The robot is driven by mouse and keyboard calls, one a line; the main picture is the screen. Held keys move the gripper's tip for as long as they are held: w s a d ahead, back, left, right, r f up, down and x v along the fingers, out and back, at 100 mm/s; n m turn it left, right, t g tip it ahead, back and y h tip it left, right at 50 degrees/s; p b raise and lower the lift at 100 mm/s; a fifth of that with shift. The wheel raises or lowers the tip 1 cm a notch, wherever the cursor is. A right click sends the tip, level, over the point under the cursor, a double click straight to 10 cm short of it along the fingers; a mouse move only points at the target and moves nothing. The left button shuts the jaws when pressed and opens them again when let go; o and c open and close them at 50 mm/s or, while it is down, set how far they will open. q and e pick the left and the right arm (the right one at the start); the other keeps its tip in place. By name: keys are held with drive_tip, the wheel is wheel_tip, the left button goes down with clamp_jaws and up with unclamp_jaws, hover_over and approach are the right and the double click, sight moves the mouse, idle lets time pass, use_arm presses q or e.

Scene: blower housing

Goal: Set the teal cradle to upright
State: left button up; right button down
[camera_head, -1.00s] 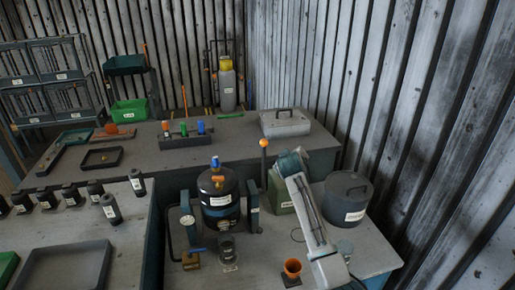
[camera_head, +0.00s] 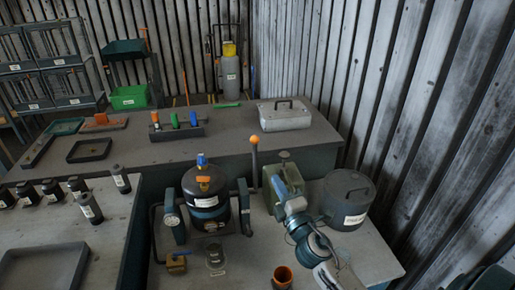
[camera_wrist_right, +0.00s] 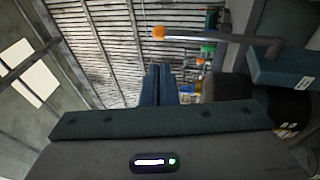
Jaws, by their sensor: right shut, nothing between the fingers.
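The teal cradle's two side posts (camera_head: 243,206) stand on the near right bench, with a dark drum (camera_head: 206,203) between them. The drum looks roughly upright, with a blue and orange fitting on top. A lever with an orange ball knob (camera_head: 254,140) rises almost straight up at the cradle's right side. In the right wrist view the knob (camera_wrist_right: 159,33) and grey rod run to a teal block (camera_wrist_right: 285,65). My right gripper (camera_head: 278,186) is right of the lever; its closed fingers (camera_wrist_right: 157,85) are empty and appear apart from the rod. My left gripper is not in view.
A green box (camera_head: 289,178) and a grey lidded pot (camera_head: 347,200) stand close behind and right of my right gripper. A grey case (camera_head: 285,116) sits on the rear bench.

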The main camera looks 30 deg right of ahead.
sight(256, 143)
drive_tip(key=p+x, duration=0.4)
drive_tip(key=x, duration=0.7)
drive_tip(key=shift+w+d+r, duration=0.15)
drive_tip(key=shift+w, duration=0.1)
drive_tip(key=shift+w+p, duration=0.3)
drive_tip(key=shift+w, duration=0.35)
